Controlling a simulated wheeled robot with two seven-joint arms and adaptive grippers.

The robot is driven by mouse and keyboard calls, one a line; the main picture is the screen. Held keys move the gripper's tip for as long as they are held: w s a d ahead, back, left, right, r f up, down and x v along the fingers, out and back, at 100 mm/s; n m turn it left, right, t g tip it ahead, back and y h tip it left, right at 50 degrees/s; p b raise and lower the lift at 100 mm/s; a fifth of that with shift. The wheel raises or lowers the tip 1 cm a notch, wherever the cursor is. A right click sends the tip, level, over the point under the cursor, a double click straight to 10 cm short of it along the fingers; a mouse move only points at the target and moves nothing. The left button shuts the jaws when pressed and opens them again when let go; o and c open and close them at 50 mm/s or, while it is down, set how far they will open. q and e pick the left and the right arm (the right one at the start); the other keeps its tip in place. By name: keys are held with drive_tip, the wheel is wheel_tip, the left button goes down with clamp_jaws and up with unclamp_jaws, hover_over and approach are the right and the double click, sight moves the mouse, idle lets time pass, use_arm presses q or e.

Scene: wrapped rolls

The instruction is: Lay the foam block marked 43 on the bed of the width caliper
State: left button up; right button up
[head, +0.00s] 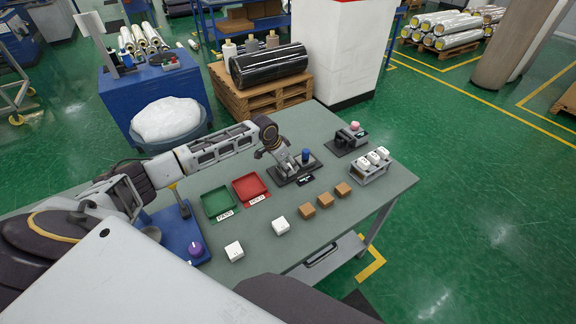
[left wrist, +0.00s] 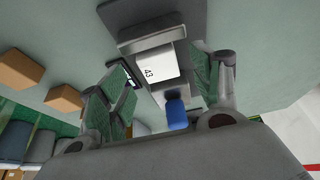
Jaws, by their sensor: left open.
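The width caliper (head: 297,174) is a dark device with a blue knob (head: 306,156) near the middle of the table. It also shows in the left wrist view, with the blue knob (left wrist: 177,113) toward the gripper. The white foam block marked 43 (left wrist: 158,66) lies on the caliper bed, between the grey jaw (left wrist: 150,38) and the knob side. My left gripper (head: 284,163) is over the caliper. Its green-padded fingers are open on both sides of the block, apart from it. In the head view the gripper hides the block. My right gripper is out of view.
A green tray (head: 218,214) and a red tray (head: 251,199) lie left of the caliper. White blocks (head: 281,226) and brown blocks (head: 325,202) sit in front. A rack (head: 372,176) with white pieces and a dark device (head: 347,139) stand right. The table's right front is clear.

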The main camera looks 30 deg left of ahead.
use_arm(q)
drive_tip(key=v, duration=0.9)
drive_tip(key=shift+r, duration=0.3)
drive_tip(key=shift+s+a, duration=0.1)
drive_tip(key=shift+s, duration=0.05)
drive_tip(key=shift+s+f, duration=0.1)
idle(0.5)
